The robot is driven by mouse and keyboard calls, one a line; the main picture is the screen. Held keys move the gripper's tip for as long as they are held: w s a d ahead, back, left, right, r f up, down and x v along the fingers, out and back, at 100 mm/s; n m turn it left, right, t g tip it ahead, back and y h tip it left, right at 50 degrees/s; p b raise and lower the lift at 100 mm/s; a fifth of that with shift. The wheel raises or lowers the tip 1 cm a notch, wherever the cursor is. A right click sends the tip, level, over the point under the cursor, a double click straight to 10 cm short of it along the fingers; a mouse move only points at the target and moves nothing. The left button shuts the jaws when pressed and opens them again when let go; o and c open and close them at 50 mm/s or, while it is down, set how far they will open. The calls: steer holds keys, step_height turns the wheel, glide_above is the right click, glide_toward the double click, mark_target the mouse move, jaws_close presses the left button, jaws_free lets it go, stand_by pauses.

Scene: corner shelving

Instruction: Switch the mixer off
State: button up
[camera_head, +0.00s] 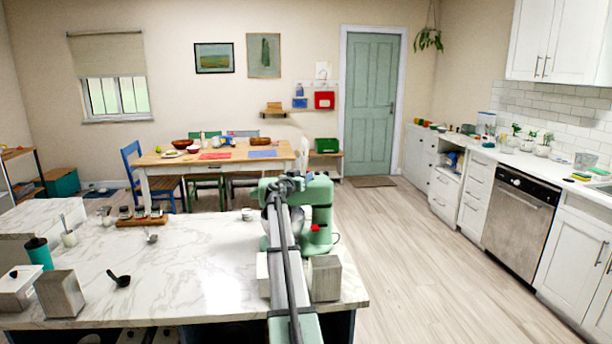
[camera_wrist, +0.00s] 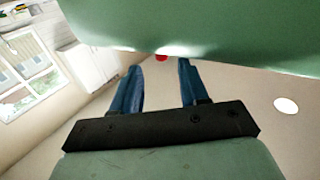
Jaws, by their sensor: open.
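The green mixer (camera_head: 322,198) stands on the marble counter near its right end, with a metal bowl partly hidden behind my arm. A red knob (camera_head: 315,228) is low on the mixer's body. In the wrist view, the mixer's green body (camera_wrist: 230,30) fills the top. The red knob (camera_wrist: 162,57) shows at its lower edge, in line with the gap between my fingertips. My gripper (camera_wrist: 160,66) is open with nothing between its blue fingers. I cannot tell whether the fingertips touch the mixer. In the head view my arm hides part of the mixer, and the fingers are not clear.
A grey block (camera_head: 326,278) stands beside my arm at the counter's front right. The counter's middle is mostly clear. Open floor (camera_head: 420,260) lies to the right.

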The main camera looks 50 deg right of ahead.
steer(key=s+a, duration=0.2)
steer(key=a, duration=0.7)
steer(key=shift+a, duration=0.4)
